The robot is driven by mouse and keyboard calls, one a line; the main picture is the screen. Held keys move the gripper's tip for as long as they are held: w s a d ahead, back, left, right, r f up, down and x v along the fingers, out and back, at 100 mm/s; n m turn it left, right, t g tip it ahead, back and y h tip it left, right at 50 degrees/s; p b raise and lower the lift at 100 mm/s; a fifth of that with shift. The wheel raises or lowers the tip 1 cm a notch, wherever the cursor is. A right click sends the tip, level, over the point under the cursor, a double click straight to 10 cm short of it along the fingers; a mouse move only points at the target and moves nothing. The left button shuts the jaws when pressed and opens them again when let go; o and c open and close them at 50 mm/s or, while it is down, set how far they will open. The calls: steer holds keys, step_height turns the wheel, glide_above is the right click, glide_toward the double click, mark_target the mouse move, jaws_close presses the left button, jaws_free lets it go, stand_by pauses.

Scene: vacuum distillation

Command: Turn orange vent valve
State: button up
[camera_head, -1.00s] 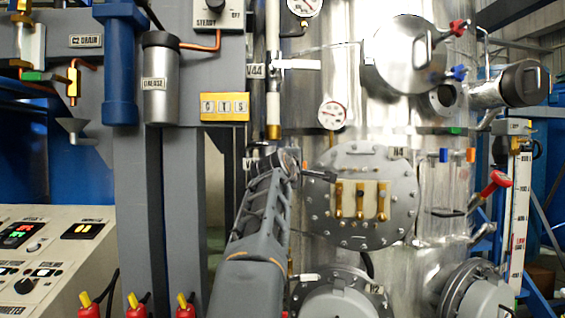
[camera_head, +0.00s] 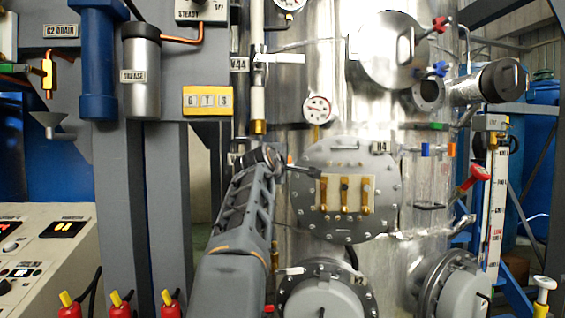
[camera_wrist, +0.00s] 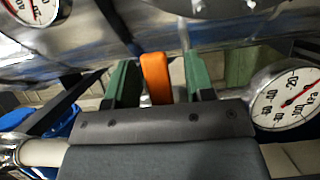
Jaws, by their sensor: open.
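An orange handle (camera_wrist: 156,78) stands upright in the wrist view, between the two green fingers of my gripper (camera_wrist: 157,84). The fingers are open, with a gap on each side of the handle; the right gap looks wider. In the head view my gripper (camera_head: 300,168) is small and dark, in front of the metal column, at the upper left of the round bolted flange (camera_head: 316,205). A small orange piece (camera_head: 452,149) shows farther right on the column; I cannot tell whether it is the same handle.
A dial gauge (camera_wrist: 290,98) is close right of my gripper in the wrist view; another (camera_wrist: 36,10) is at top left. The head view shows a red-handled lever (camera_head: 474,177) and a level scale (camera_head: 495,215) at right, and a control panel (camera_head: 75,262) at lower left.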

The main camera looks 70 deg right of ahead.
steer(key=s+a+b, duration=0.1)
steer(key=a+b, duration=0.3)
steer(key=a, duration=0.9)
steer(key=shift+a+b, duration=0.3)
steer(key=shift+a, duration=0.1)
